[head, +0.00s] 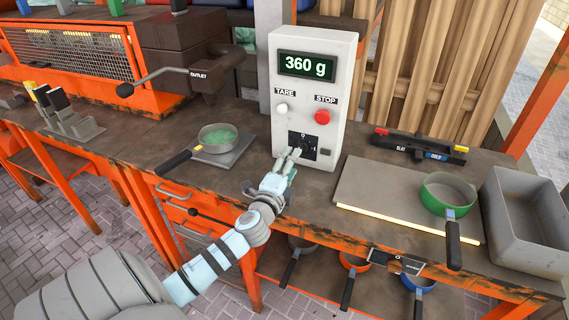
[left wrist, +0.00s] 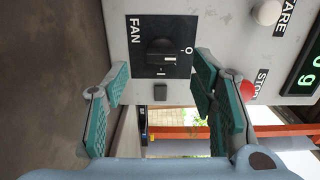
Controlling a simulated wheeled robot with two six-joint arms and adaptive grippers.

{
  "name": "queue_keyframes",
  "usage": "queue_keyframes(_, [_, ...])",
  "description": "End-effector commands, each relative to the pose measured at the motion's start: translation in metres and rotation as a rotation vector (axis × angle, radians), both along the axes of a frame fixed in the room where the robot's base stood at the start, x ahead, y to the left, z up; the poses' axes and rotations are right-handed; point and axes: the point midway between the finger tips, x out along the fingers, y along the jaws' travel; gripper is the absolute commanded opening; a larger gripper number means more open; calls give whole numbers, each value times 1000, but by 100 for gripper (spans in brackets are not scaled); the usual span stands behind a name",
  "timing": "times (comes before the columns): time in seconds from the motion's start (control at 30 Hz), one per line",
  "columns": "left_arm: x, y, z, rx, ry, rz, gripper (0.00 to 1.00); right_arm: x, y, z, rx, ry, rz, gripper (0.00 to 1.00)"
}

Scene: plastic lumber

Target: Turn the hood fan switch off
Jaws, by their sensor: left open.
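The fan switch is a black rotary knob (left wrist: 162,48) on a black plate marked FAN (left wrist: 134,30), with an O mark and an I mark beside the knob. A short white mark shows on the knob; I cannot tell for sure which mark it points at. The plate sits low on the front of a white control box (head: 340,95). My left gripper (head: 291,155) is open in front of the plate, partly covering it in the head view. In the left wrist view its teal-padded fingers (left wrist: 160,90) stand apart on both sides, with nothing between them. My right gripper is out of view.
Above the switch are a white TARE button (head: 282,107), a red STOP button (head: 322,117) and a display reading 360 g (head: 307,66). A small pan (head: 217,133) of green bits stands left. A green pan (head: 447,190) rests on a plate at right, near a grey bin (head: 525,215).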

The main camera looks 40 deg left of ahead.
Motion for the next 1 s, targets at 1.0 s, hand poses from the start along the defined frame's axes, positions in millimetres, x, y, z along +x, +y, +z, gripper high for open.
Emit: queue_keyframes(1.0, [-68, -23, 0, 0, 0, 1, 52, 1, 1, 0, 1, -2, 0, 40])
